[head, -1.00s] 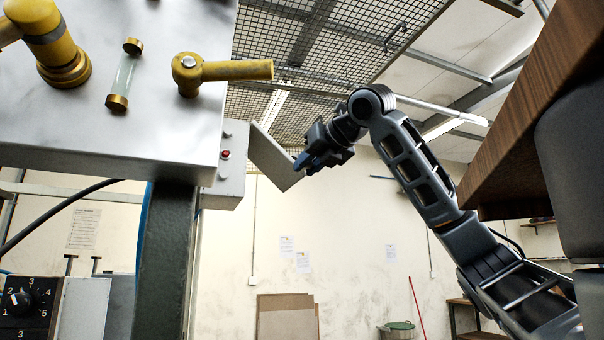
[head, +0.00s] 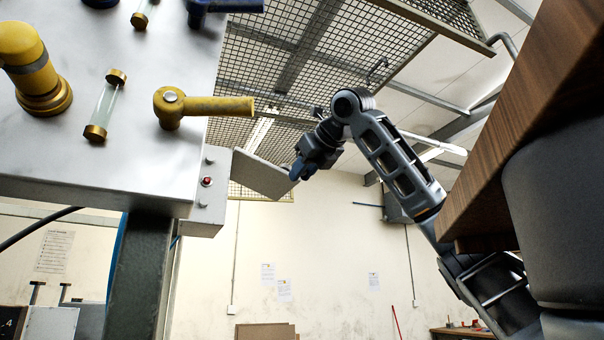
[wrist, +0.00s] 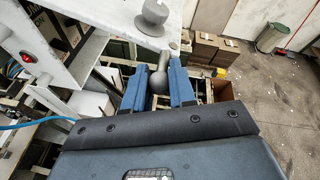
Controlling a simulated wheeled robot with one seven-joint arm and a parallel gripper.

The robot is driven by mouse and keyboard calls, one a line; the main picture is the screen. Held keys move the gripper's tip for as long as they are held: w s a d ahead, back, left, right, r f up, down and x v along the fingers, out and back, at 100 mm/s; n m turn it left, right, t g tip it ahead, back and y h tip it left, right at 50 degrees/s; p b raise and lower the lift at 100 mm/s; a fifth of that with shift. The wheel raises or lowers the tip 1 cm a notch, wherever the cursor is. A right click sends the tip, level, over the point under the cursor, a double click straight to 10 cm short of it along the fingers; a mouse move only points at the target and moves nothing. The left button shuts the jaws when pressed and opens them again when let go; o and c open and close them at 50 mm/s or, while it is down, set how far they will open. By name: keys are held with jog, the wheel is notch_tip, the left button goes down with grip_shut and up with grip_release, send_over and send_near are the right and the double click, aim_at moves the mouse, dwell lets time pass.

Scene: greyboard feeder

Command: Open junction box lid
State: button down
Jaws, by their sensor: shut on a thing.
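The grey junction box (head: 205,198) hangs on the side of the metal machine cabinet and has a red button (head: 207,181) on its face. Its flat grey lid (head: 262,175) stands swung out from the box, towards the right. My gripper (head: 297,171) is at the lid's outer edge. In the wrist view, my gripper's two blue fingers (wrist: 158,88) are closed around a grey rounded knob (wrist: 158,82) on a short stem. The red button also shows at the upper left of the wrist view (wrist: 28,57). The lid's hinge is not clearly seen.
A yellow lever handle (head: 205,106) and a glass tube with brass ends (head: 105,105) are on the cabinet face, left of the lid. A brown wooden top (head: 540,110) is close at right. Open air lies below the lid. A blue cable (wrist: 30,123) runs at lower left.

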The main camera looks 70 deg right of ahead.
jog(key=c, duration=1)
grip_release()
